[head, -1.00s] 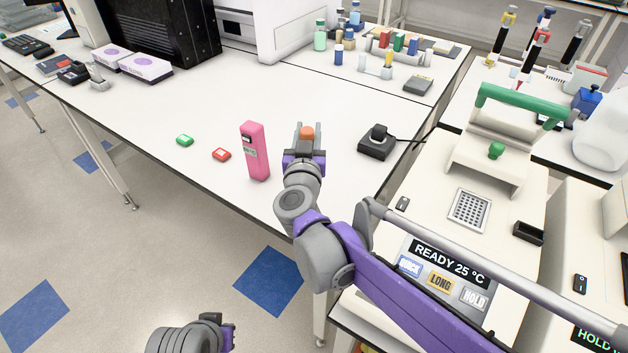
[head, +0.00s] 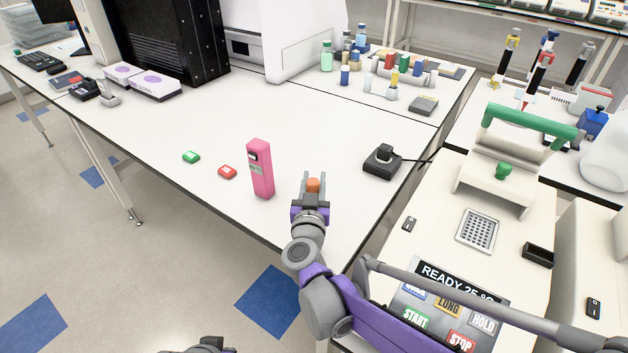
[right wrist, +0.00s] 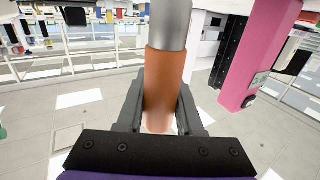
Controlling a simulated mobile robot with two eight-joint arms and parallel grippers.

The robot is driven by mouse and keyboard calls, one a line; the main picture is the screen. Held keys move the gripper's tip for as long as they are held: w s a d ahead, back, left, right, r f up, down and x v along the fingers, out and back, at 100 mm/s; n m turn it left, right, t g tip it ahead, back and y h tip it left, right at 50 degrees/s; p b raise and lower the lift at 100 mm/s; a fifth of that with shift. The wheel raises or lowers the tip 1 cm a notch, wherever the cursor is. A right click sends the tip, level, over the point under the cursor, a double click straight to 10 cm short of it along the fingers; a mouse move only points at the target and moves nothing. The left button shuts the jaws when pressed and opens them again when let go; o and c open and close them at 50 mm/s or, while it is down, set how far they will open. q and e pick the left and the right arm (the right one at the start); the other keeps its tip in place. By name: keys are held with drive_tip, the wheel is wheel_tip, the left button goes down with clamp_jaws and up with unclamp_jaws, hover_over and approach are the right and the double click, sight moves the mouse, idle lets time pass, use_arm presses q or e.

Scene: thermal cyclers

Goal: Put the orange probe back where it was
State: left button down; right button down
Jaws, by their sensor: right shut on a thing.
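My right gripper (head: 312,190) is shut on the orange probe (head: 313,185), over the near edge of the white bench as seen in the head view. In the right wrist view the orange handle (right wrist: 165,80) sits between the two fingers, and a grey metal part (right wrist: 168,25) extends beyond it. The pink upright device (head: 260,169) stands left of the gripper, apart from it; it also shows in the right wrist view (right wrist: 262,50). My left gripper (head: 215,345) is barely in view at the bottom edge, its fingers mostly cut off.
A black block with a cable (head: 382,162) lies on the bench to the right. Green (head: 191,157) and red (head: 228,172) buttons lie left of the pink device. A cream thermal cycler (head: 440,215) with a black holder (head: 538,255) stands at right. The bench middle is clear.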

drive_tip(key=shift+f+b, duration=0.4)
drive_tip(key=shift+f, duration=0.15)
drive_tip(key=c, duration=0.6)
unclamp_jaws()
drive_tip(key=shift+o, duration=0.2)
drive_tip(key=shift+r+p, duration=0.5)
drive_tip(key=shift+r, duration=0.1)
drive_tip(key=shift+s+r, duration=0.2)
drive_tip(key=shift+s, duration=0.1)
drive_tip(key=s, duration=1.1)
drive_tip(key=shift+s+a+f+b, duration=0.15)
drive_tip(key=shift+s+a+b, duration=0.05)
drive_tip(key=shift+a+b, duration=0.15)
